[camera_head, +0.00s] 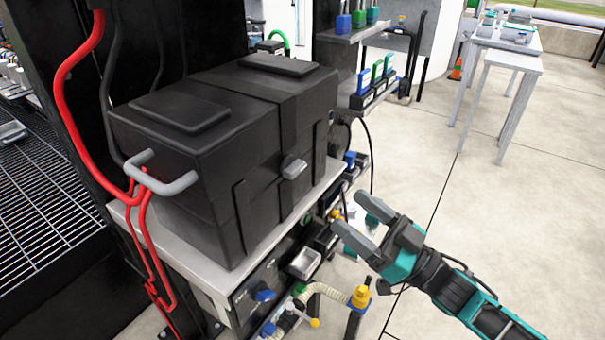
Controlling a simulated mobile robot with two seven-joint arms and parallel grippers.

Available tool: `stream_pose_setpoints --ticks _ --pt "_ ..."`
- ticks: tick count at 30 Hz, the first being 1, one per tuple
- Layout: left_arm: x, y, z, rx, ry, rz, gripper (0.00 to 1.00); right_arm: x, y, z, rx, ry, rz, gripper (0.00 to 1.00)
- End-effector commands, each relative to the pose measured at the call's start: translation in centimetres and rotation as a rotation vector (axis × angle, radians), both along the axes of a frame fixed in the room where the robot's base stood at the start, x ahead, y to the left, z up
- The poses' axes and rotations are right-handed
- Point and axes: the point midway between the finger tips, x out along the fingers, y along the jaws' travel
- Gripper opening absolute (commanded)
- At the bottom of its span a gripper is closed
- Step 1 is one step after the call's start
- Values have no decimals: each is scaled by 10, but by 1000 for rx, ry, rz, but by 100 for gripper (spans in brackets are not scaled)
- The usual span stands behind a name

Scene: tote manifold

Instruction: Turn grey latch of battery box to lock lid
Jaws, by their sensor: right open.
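The black battery box (205,170) stands on a light-topped stand at the left, with its black lid (262,88) down on it. The grey latch (294,169) sits on the box's right-hand face, just below the lid's edge. My right gripper (352,219) comes in from the lower right. It is open and empty, with its two grey fingers apart and pointing toward the box. It is to the right of the latch and lower in the picture, apart from it. My left gripper is not in view.
A grey handle (165,172) sticks out from the box's left end, with red cables (75,95) beside it. The stand's top (190,255) shows along the box's front. Shelves with small coloured parts (372,80) stand behind.

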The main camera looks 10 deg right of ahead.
Motion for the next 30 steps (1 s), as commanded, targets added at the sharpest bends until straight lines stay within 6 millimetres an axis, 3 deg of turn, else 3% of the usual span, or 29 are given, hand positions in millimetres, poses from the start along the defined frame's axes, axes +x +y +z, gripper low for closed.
stream_pose_setpoints --ticks 15,21,30 --pt "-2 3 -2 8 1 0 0 65 64 39 1 -2 -3 74" --pt "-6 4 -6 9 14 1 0 76 75 44 -1 1 -3 74" --pt "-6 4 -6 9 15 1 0 77 77 45 -2 1 -4 74"
